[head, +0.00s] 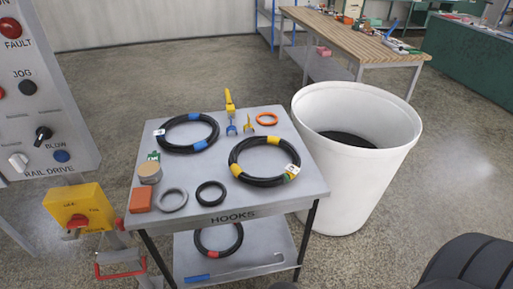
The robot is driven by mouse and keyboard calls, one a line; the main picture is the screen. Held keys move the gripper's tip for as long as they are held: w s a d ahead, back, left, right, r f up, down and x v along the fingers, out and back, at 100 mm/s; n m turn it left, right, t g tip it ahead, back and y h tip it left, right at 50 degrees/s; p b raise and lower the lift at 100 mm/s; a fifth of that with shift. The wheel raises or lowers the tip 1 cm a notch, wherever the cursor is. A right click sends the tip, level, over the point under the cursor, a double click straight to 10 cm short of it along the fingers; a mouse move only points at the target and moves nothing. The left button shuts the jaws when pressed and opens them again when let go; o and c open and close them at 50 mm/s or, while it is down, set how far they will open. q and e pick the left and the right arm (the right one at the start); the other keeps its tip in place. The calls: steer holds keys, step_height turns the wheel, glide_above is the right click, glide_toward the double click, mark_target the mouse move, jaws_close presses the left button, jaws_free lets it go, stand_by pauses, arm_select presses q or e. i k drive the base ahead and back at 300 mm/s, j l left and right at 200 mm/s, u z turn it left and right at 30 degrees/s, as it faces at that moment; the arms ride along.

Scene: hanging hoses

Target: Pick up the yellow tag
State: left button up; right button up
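No item clearly reads as a separate yellow tag at this size. On the grey cart (312,185), a black hose coil with yellow bands (238,170) lies at the right and carries a small white tag (292,170). Behind it are a tool with a yellow handle (229,98) and blue end, and a small yellow piece (248,129). A black hose coil with blue bands (166,147) at the back left also has a white tag (159,132). Neither of my grippers is in view.
A white bin (350,190) stands close to the cart's right side. A control panel (50,100) and a yellow switch box (92,200) are at the left. The cart's lower shelf (265,250) holds another coil. A wooden workbench (345,38) is behind.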

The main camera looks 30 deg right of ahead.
mark_target(248, 125)
steer(key=l+u, duration=0.3)
steer(key=l, duration=0.7)
steer(key=l+u, duration=0.25)
steer(key=l, duration=0.75)
steer(key=l+u, duration=0.3)
steer(key=l, duration=0.65)
steer(key=k, duration=0.05)
